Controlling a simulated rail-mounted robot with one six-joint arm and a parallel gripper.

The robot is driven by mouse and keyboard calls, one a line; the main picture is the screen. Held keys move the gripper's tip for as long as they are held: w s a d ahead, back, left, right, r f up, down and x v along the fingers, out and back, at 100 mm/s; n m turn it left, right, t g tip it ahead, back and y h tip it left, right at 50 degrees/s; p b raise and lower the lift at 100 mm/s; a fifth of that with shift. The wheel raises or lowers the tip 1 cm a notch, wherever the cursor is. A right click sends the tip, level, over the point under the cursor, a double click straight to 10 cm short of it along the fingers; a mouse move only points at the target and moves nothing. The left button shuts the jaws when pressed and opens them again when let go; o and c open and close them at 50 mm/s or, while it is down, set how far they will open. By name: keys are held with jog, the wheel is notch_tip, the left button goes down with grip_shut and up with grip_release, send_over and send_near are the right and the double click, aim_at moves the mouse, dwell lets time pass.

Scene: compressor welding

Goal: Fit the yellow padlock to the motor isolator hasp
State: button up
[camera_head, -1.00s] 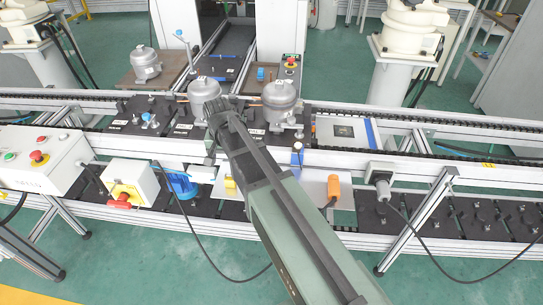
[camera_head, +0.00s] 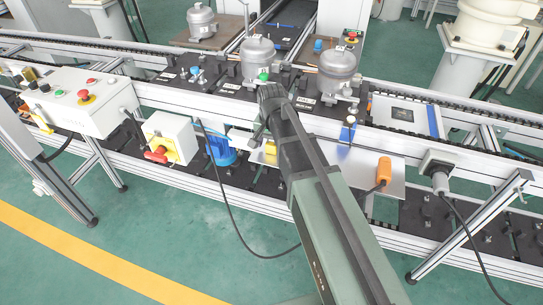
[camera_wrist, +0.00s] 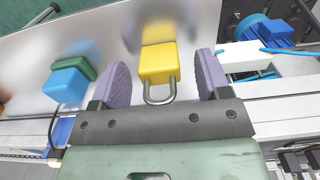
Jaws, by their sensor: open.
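The yellow padlock (camera_wrist: 157,65) stands on a shiny metal plate, its steel shackle toward my gripper. In the head view the padlock (camera_head: 270,152) is partly hidden by my arm. My gripper (camera_wrist: 160,70) is open, with one purple finger on each side of the padlock and visible gaps on both sides. How far the fingers reach in depth is hard to tell. The motor isolator (camera_head: 168,137) is a white box with a yellow front and a red handle, left of the padlock in the head view. Its hasp is too small to make out.
A blue motor (camera_head: 220,150) sits between the isolator and the padlock. A blue and green block (camera_wrist: 68,82) is on the plate beside my left finger in the wrist view. An orange-handled tool (camera_head: 383,170) stands farther right. The conveyor rail (camera_head: 200,103) runs behind.

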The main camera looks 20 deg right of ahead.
jog(key=shift+f, duration=0.45)
jog(key=c, duration=1)
jog(key=shift+c, duration=0.2)
notch_tip(320, 180, up, 20)
jog(key=p, duration=2)
